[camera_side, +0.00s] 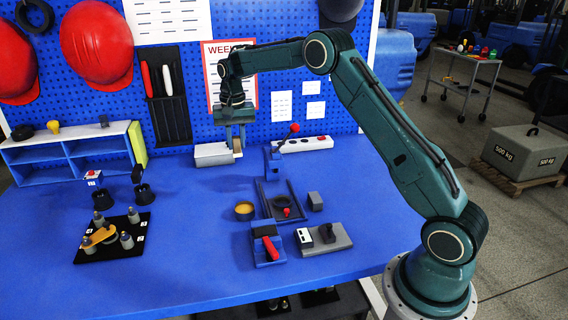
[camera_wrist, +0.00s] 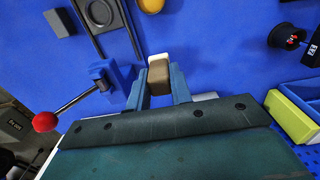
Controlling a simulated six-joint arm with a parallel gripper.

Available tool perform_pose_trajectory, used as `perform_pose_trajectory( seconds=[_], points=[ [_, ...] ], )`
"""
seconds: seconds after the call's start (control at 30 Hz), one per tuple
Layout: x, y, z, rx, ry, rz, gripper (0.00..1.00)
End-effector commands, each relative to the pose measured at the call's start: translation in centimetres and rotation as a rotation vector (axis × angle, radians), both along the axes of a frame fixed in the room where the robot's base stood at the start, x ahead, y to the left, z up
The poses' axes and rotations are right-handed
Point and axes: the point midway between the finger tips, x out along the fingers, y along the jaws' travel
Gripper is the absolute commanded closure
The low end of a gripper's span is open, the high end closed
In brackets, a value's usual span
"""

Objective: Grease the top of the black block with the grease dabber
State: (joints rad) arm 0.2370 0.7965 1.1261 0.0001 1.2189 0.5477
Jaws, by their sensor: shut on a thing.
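My gripper (camera_side: 236,152) is above the back part of the blue table, beside a pale grey box. In the wrist view my gripper (camera_wrist: 159,92) is shut on a small taupe block with a cream end (camera_wrist: 159,75), which looks like the grease dabber. A small dark grey block (camera_side: 315,201), perhaps the black block, sits on the table right of a slotted frame, well forward of my gripper. It also shows at the upper left of the wrist view (camera_wrist: 60,23). A round tin with a yellow top (camera_side: 244,210), perhaps grease, stands left of the frame.
A blue lever fixture with a red knob (camera_side: 294,128) rises right of my gripper. A red-handled blue fixture (camera_side: 268,246) and a grey plate fixture (camera_side: 327,240) stand in front. A black mat with weights (camera_side: 112,238) lies left. The table's middle left is clear.

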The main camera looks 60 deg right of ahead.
Motion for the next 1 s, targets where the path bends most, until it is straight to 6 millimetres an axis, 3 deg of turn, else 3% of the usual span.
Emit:
perform_pose_trajectory(
  seconds=[0.5, 1.0],
  points=[
    [-4.5, 4.8, -6.0, 0.001, 0.002, 0.001, 1.00],
    [-5.8, 5.7, -7.2, -0.001, -0.001, 0.000, 1.00]
  ],
)
